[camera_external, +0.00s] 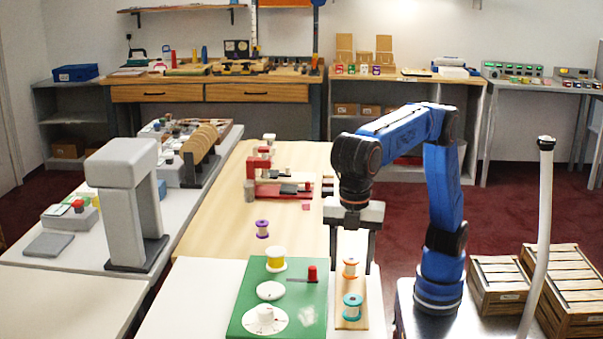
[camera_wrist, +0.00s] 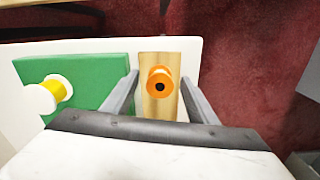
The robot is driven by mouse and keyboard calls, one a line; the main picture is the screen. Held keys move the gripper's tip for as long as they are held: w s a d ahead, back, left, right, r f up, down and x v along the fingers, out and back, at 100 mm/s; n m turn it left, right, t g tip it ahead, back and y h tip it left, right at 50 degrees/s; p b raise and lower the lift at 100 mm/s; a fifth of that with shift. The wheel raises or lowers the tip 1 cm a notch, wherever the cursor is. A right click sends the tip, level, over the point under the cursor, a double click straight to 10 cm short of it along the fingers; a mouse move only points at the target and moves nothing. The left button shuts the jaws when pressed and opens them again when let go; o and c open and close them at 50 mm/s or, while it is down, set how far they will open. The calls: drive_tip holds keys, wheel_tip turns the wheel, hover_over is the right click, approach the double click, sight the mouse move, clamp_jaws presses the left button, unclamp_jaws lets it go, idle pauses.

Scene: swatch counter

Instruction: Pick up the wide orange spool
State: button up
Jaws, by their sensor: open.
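An orange-rimmed spool (camera_external: 350,268) with pale thread stands on a narrow wooden strip (camera_external: 347,324). In the wrist view the orange spool (camera_wrist: 160,72) shows from above with a dark centre hole. My gripper (camera_external: 352,252) is open and points down over the strip. In the wrist view the spool lies between the two spread fingers (camera_wrist: 158,88), with a visible gap on both sides. I cannot tell the exact height between fingertips and spool.
A teal-rimmed spool (camera_external: 352,306) stands nearer on the same strip. A purple spool (camera_external: 262,229) stands behind. Wooden crates (camera_external: 498,283) are on the right.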

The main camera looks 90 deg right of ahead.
drive_tip(key=shift+f, duration=0.2)
drive_tip(key=c, duration=1.1)
